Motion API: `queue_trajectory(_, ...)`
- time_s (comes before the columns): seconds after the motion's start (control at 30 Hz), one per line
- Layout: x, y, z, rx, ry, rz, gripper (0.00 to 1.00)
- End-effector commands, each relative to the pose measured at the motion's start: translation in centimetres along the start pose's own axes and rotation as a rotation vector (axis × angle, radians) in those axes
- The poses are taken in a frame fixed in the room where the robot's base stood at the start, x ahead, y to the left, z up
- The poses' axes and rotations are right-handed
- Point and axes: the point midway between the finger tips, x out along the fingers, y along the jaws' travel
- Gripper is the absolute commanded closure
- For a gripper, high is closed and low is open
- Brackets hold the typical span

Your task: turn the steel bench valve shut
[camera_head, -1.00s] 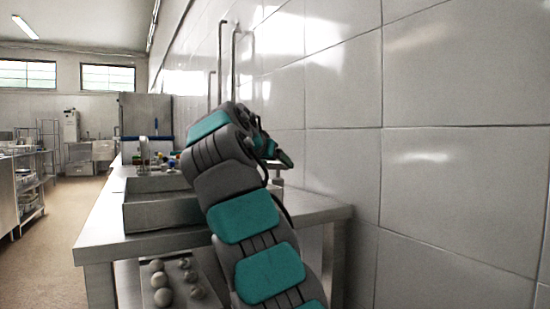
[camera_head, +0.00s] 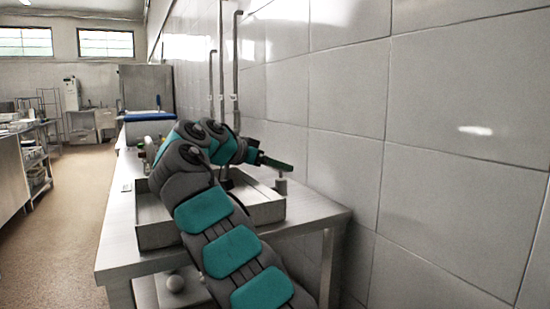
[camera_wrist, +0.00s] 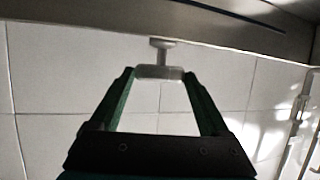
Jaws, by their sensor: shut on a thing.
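The steel bench valve (camera_head: 282,187) is a short grey post with a flat head, standing upright on the bench top beside the tiled wall. My gripper (camera_head: 287,166) is at its head, with the green fingers reaching over it from the left. In the wrist view the picture is inverted, and the valve's pale grey crossbar handle (camera_wrist: 160,72) lies between the two green fingertips of my gripper (camera_wrist: 160,76). The fingers are shut on the handle. The far side of the handle is hidden, and I cannot tell how far the valve is turned.
A steel bench (camera_head: 312,207) runs along the white tiled wall (camera_head: 440,150). A shallow grey tray (camera_head: 170,236) sits on it under my arm. Vertical pipes (camera_head: 235,70) rise along the wall behind. Open floor (camera_head: 75,220) is to the left.

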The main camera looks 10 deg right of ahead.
Motion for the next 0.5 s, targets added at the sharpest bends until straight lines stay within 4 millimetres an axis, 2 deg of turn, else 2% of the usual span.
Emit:
queue_trajectory(0.37, -0.01, -0.03, 0.03, 0.002, 0.0, 0.001, 0.76)
queue_trajectory(0.4, -0.01, -0.03, 0.03, 0.002, 0.0, 0.001, 0.17)
queue_trajectory(0.5, 0.0, -0.03, 0.03, 0.002, 0.0, 0.001, 0.05)
